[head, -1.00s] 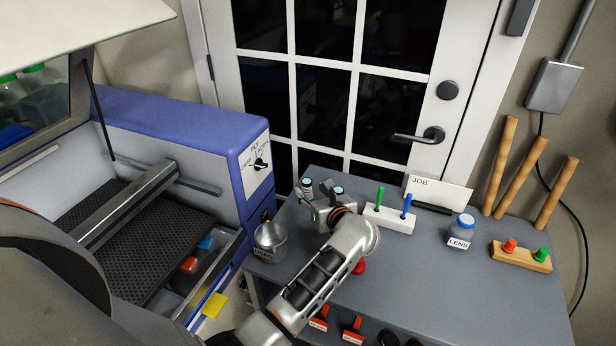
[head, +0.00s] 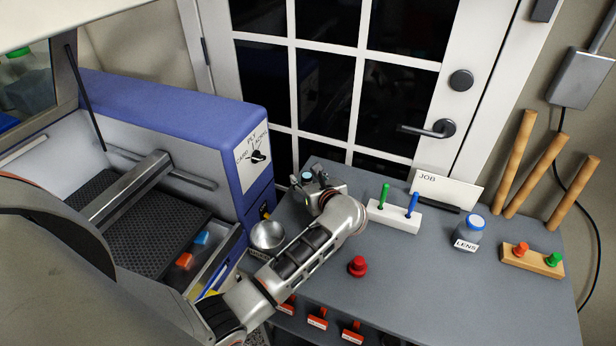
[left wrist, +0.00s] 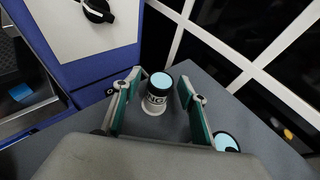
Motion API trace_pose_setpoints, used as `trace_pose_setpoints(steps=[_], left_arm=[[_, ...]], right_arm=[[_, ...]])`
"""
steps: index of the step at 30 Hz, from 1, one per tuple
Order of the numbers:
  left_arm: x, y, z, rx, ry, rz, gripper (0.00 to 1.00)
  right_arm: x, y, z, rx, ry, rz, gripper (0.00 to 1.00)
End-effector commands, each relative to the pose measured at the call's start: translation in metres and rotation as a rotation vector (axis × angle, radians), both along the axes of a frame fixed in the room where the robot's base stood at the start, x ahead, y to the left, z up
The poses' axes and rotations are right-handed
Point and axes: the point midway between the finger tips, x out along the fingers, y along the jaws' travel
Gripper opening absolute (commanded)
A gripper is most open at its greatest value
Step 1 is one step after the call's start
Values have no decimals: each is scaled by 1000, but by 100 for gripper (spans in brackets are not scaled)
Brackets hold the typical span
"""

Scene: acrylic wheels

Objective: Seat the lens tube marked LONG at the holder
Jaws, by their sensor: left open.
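The lens tube with a pale blue top (left wrist: 157,94) stands upright on the table. In the head view a pale blue top (head: 307,176) shows beside my gripper. My left gripper (left wrist: 160,82) is open, with its green-lined fingers on either side of this tube and gaps visible. In the head view, my left gripper (head: 318,187) is at the table's back left corner. A second pale blue-topped tube (left wrist: 226,142) is outside the right finger, its label hidden. I cannot make out the holder. My right gripper is not in view.
A metal cup (head: 267,236) stands at the table's left edge, near my forearm. A white block with pegs (head: 394,216), a JOB card (head: 446,190) and a LENS jar (head: 468,234) stand to the right. A red knob (head: 357,266) is in front. The blue machine (head: 170,115) is open at left.

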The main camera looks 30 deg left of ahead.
Motion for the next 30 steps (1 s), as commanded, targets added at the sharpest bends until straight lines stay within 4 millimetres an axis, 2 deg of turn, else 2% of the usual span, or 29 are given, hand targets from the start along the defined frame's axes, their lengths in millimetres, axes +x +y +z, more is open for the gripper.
trace_pose_setpoints(steps=[4, 5, 9, 10, 20, 23, 30], left_arm=[[0, -1, 0, -1, 0, -1, 42], [0, -1, 0, -1, 0, -1, 39], [0, -1, 0, -1, 0, -1, 3], [0, -1, 0, -1, 0, -1, 0], [0, -1, 3, -2, 0, -1, 0], [0, -2, 12, -4, -3, 0, 0], [0, -1, 58, -6, -5, 1, 0]], right_arm=[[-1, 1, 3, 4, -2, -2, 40], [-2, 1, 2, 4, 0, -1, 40], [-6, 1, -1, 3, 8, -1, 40], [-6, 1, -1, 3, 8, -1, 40], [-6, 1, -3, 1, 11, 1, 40], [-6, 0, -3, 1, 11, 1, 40], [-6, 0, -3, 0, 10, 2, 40]])
